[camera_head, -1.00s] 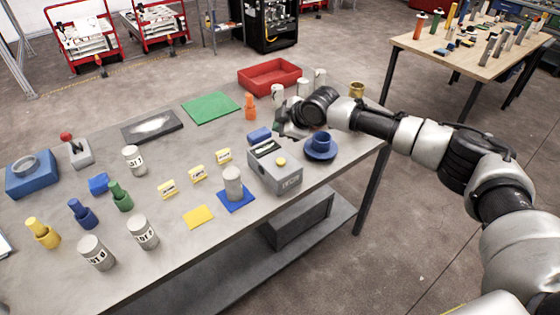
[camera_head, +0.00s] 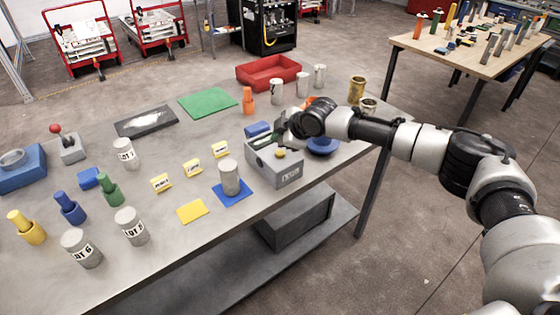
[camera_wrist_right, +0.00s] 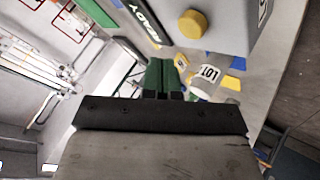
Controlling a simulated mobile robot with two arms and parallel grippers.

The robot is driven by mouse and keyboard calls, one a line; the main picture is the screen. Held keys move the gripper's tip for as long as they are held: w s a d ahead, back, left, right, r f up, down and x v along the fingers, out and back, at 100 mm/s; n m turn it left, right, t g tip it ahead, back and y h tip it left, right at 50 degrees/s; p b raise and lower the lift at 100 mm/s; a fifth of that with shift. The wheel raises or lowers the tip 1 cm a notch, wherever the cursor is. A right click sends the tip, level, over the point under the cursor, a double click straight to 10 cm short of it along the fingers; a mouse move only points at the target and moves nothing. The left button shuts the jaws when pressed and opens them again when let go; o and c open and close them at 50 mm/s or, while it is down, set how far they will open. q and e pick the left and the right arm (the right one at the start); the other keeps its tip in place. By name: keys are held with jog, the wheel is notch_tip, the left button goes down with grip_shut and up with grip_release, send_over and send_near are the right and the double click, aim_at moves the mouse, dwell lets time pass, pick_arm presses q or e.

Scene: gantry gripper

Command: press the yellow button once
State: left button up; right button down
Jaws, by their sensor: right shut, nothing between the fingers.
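The yellow button (camera_head: 280,154) sits on top of a grey box (camera_head: 287,175) near the table's front right edge. In the right wrist view the yellow button (camera_wrist_right: 192,24) shows as a round knob on the box, above and right of the fingertips. My right gripper (camera_head: 284,136) is beside the box's top at its back right, close to the button but apart from it. In the right wrist view its green fingers (camera_wrist_right: 164,76) are shut together and empty. My left gripper is not in view.
A blue saucer (camera_head: 323,147) lies right of the box, partly hidden by my right wrist. A blue block (camera_head: 257,129) lies behind the box. A grey cylinder (camera_head: 229,178) stands on a blue mat to its left. A red tray (camera_head: 268,72) is at the back.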

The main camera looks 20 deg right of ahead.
aim_at(280, 153)
jog(key=shift+f, duration=0.9)
jog(key=shift+f, duration=0.1)
dwell(1.2)
jog(key=shift+f, duration=0.3)
jog(key=shift+f+b, duration=0.5)
jog(key=shift+f, duration=0.1)
dwell(0.6)
jog(key=shift+r, duration=0.15)
jog(key=shift+r+p, duration=0.85)
notch_tip(280, 153, up, 5)
jog(key=p, duration=0.4)
